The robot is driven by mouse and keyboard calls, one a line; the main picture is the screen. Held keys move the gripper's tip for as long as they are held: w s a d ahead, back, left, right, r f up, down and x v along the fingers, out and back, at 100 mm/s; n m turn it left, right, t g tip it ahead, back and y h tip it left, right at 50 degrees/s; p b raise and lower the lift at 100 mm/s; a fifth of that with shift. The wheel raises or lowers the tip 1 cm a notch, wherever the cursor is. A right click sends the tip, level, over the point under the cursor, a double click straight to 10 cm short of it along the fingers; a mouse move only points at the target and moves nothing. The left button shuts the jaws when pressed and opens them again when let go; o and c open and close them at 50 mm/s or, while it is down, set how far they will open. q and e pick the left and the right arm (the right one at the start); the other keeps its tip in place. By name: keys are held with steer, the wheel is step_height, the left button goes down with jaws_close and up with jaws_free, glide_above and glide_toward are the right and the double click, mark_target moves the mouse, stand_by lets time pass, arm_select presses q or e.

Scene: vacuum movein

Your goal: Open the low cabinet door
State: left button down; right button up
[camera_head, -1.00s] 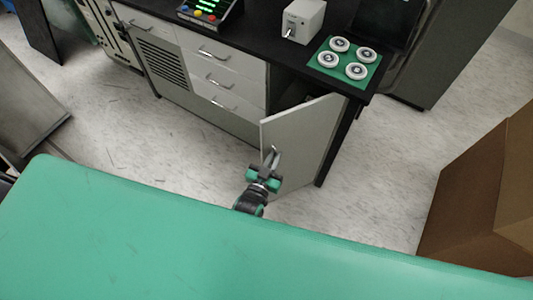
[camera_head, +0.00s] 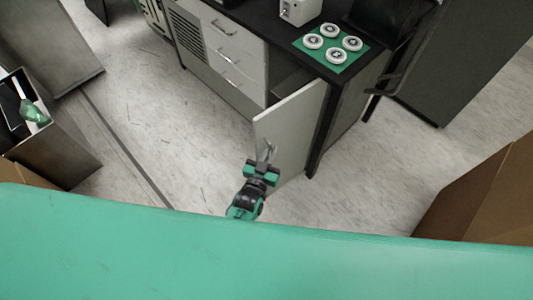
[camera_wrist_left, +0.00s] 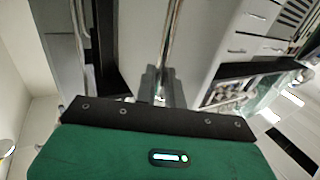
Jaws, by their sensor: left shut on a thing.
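The low cabinet door (camera_head: 297,125) is a pale grey panel at the right end of the dark-topped bench, and it stands swung open, with a dark gap behind its upper edge. My left gripper (camera_head: 265,162) is shut on the door's metal handle (camera_head: 268,150). In the left wrist view the handle (camera_wrist_left: 167,45) runs as an upright bar to the gripper (camera_wrist_left: 160,88), whose fingertips are partly hidden by its green and black body. My right gripper is not in view.
The bench (camera_head: 345,82) carries a green mat (camera_head: 312,58) with several white discs. A brown box (camera_head: 475,195) stands at the right and an open bin (camera_head: 60,140) at the left. The floor around the door is clear. My green body covers the front.

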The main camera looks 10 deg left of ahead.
arm_select(q)
steer(key=shift+w+d+r, duration=0.1)
steer(key=shift+d+r, duration=0.3)
steer(key=shift+d, duration=0.05)
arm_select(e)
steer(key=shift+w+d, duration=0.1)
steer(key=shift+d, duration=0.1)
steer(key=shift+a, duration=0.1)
arm_select(q)
steer(key=c, duration=1.5)
jaws_free()
steer(key=shift+w+f, duration=0.1)
steer(key=shift+a+f, duration=0.1)
steer(key=shift+f, duration=0.1)
steer(key=shift+s+a, duration=0.1)
steer(key=shift+s, duration=0.1)
